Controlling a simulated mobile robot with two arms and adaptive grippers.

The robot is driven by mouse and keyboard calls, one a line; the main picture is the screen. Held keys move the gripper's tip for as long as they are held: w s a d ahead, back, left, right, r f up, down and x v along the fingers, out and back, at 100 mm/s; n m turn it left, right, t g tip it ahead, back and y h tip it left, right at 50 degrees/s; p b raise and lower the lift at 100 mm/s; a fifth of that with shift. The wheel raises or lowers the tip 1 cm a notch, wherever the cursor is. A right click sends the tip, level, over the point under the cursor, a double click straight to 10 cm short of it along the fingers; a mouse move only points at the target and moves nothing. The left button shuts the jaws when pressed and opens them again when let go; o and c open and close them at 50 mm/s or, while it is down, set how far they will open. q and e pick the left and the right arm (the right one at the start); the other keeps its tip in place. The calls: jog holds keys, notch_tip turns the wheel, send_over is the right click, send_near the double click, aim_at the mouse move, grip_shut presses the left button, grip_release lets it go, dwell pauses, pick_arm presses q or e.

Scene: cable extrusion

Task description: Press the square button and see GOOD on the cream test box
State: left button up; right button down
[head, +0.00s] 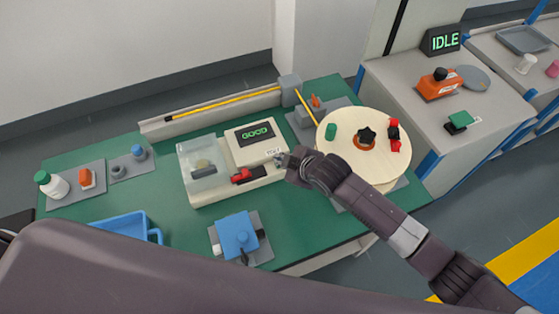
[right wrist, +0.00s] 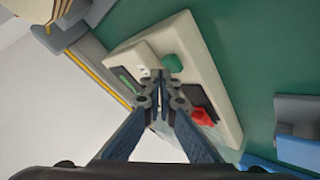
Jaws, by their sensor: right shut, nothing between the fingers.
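The cream test box (head: 218,187) sits on the green table, and its dark display (head: 255,133) reads GOOD in green letters. My right gripper (head: 281,158) is shut and empty at the box's right end. In the right wrist view the shut fingertips (right wrist: 160,78) are over the cream box (right wrist: 195,40), next to a green button (right wrist: 172,62). Whether they touch it I cannot tell. In the head view my gripper hides the button. A red clamp (head: 247,174) sits at the front of the box. My left gripper is not in view.
A round cream reel (head: 340,145) stands right of the box. A blue fixture (head: 236,235) and a blue bin (head: 128,228) are in front. A yellow cable (head: 225,102) lies in a channel behind. A side screen (head: 444,40) reads IDLE.

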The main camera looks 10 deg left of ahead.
jog(key=shift+r, duration=0.4)
notch_tip(320, 180, up, 5)
jog(key=p, duration=0.5)
jog(key=shift+r, duration=0.1)
jog(key=shift+s+a, duration=0.1)
dwell(0.6)
